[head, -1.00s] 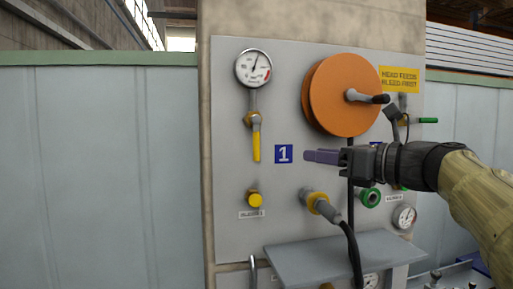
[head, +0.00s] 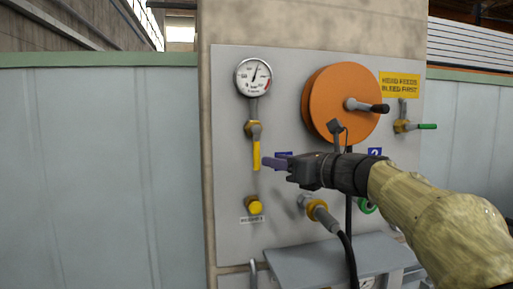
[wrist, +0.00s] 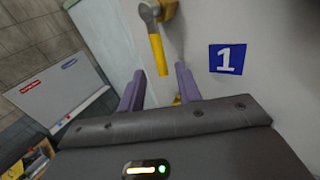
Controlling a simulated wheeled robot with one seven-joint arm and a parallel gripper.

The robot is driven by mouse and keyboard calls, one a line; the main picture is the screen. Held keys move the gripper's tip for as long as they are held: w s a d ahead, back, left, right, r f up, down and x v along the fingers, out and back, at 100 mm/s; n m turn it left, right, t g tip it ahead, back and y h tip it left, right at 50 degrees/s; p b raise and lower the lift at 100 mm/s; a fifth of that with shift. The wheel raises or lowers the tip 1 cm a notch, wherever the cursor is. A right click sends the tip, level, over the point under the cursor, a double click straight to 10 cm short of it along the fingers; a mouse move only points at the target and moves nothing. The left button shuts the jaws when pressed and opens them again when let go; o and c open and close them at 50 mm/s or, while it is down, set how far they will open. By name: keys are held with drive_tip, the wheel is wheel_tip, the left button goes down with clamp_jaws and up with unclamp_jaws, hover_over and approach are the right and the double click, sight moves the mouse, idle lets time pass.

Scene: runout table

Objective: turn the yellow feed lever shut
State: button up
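The yellow feed lever (head: 256,154) hangs straight down from its brass valve (head: 254,129), below the pressure gauge (head: 253,77) on the grey panel. My gripper (head: 270,163) is just right of the lever's lower end in the head view. In the wrist view the purple fingers (wrist: 160,85) are spread apart, and the lever (wrist: 158,54) shows beyond and between their tips. The fingers appear open and empty. I cannot tell whether a finger touches the lever.
A yellow knob (head: 255,206) sits below the lever. An orange reel (head: 343,104) with a crank is at the upper right. A hose coupling (head: 316,209) and a grey shelf (head: 331,262) are lower down. The panel left of the lever is clear.

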sight(259, 157)
drive_tip(key=p+x, duration=0.3)
drive_tip(key=x, duration=0.4)
clamp_jaws()
